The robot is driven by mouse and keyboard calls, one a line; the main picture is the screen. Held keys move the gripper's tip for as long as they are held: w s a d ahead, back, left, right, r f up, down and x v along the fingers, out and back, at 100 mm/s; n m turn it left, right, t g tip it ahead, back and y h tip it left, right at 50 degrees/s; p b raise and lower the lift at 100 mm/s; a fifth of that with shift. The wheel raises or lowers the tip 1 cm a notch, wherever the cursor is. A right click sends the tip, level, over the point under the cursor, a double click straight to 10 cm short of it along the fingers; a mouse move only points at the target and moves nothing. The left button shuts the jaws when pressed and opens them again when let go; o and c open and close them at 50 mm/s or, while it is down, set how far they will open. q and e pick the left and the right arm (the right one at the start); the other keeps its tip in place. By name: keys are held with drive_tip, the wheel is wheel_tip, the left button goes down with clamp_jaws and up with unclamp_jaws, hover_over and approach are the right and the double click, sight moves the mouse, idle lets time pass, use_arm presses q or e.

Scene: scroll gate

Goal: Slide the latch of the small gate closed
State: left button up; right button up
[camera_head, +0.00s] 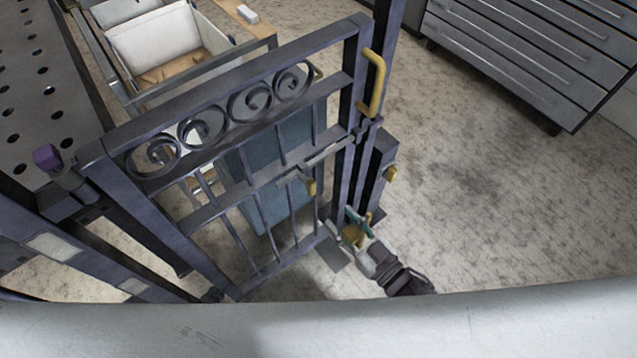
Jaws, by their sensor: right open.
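The small gate (216,206) is a dark blue-grey metal frame with scrolls along its upper part and vertical bars below. My left gripper is not in view.
A white bin (158,42) stands behind the gate. Grey drawers (520,50) stand at the upper right. The floor (490,190) on the right is clear.

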sight(314, 189)
drive_tip(key=x, duration=1.1)
drive_tip(key=shift+w+a, duration=0.1)
drive_tip(key=shift+w, duration=0.15)
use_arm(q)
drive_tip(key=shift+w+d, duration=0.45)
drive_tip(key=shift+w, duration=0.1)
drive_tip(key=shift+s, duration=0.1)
use_arm(e)
drive_tip(key=shift+c, duration=0.4)
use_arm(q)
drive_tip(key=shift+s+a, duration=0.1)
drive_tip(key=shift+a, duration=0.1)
use_arm(e)
clamp_jaws()
